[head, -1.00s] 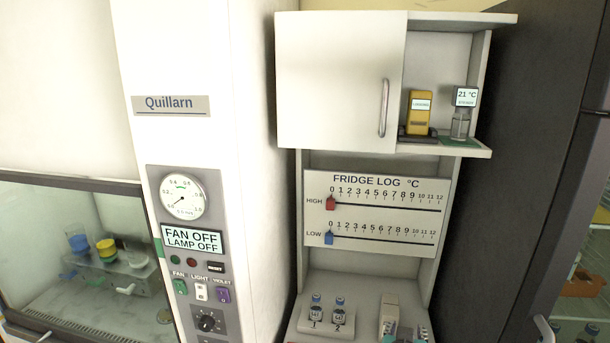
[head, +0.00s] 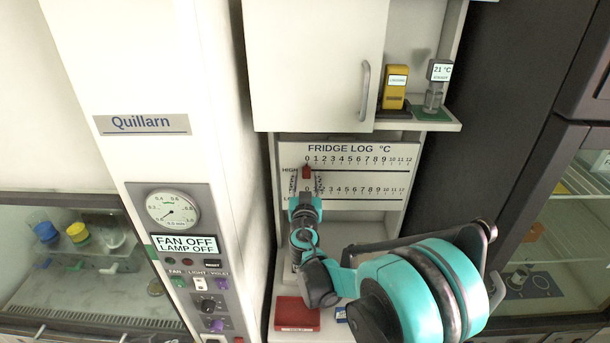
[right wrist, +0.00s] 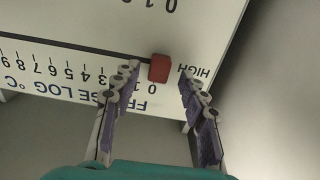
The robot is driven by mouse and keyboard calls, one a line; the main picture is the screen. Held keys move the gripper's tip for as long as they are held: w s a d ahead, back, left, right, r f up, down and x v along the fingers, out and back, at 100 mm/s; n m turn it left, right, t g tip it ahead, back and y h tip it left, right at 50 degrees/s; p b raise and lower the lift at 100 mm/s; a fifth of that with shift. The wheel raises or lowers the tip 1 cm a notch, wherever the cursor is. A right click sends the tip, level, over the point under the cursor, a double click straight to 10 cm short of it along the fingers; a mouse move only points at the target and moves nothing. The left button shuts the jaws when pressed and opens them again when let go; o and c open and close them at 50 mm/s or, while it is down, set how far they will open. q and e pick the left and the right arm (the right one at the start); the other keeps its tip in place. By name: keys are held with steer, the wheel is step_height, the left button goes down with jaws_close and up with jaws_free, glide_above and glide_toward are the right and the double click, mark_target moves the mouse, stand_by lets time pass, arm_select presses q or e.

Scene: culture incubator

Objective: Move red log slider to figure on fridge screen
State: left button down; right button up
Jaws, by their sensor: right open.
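The FRIDGE LOG °C board (head: 363,149) hangs below the wall cabinet. Its red HIGH slider (head: 306,172) sits at 0, the left end of the upper slot. My right gripper (head: 306,186) reaches up to it with open fingers. In the right wrist view, which shows the board upside down, the red slider (right wrist: 159,68) is between the two open fingertips (right wrist: 158,76), with a gap on each side. The LOW slider is hidden behind my gripper in the head view. I cannot make out a fridge screen. My left gripper is not in view.
A small display (head: 440,71) reading 21 °C stands on the cabinet shelf beside a yellow device (head: 395,88). A red item (head: 297,314) lies on the lower shelf. The white Quillarn cabinet (head: 142,124) is close on the left, a dark fridge (head: 570,180) on the right.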

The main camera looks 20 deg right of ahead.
steer(key=shift+x, duration=0.9)
jaws_close()
steer(key=shift+d, duration=0.1)
